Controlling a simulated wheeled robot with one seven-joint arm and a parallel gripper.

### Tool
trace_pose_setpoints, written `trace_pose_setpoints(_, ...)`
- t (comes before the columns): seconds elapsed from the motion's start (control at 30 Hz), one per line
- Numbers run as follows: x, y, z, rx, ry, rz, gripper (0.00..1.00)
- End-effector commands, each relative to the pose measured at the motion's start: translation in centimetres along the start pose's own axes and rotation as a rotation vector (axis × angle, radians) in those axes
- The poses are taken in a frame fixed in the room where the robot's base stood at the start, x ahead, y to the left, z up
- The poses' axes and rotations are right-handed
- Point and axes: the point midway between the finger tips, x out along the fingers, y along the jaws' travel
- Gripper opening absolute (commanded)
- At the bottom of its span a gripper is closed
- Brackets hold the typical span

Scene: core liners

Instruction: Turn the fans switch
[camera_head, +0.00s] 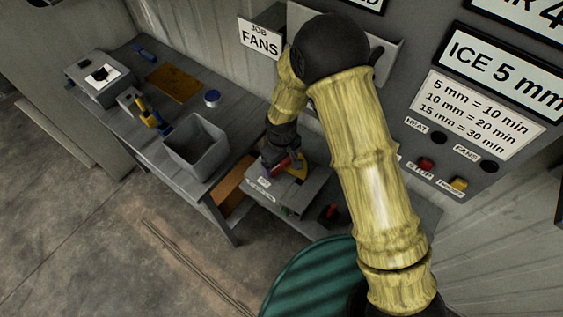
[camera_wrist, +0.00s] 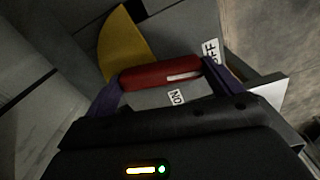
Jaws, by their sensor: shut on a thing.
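A red switch handle (camera_wrist: 158,72) lies across the wrist view, between my gripper's two purple fingers. My gripper (camera_wrist: 164,76) is shut on this handle, one finger at each end. An ON label (camera_wrist: 177,97) shows below the handle and an OFF label (camera_wrist: 211,52) to its upper right. A yellow plate (camera_wrist: 124,45) stands behind it. In the head view my gripper (camera_head: 282,163) is down at the grey switch box (camera_head: 282,194) on the lower bench. The label on its front is too small to read. My arm hides part of the box's surroundings.
A wall sign (camera_head: 262,38) reads JOB FANS. A panel at right holds a black knob (camera_head: 489,166) by a FANS label, a red STOP button (camera_head: 425,165) and a yellow button (camera_head: 459,184). A grey bin (camera_head: 196,148) stands on the left bench. A green ribbed drum (camera_head: 312,280) is in front.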

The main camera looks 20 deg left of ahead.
Motion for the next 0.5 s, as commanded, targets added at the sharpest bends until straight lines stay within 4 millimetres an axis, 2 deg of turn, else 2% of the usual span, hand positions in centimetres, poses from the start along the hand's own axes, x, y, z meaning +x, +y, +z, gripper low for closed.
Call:
trace_pose_setpoints(0.23, -0.09, 0.11, -0.15, -0.145, 0.005, 0.002, 0.50)
trace_pose_setpoints(0.5, -0.16, 0.05, -0.18, -0.208, 0.006, 0.002, 0.50)
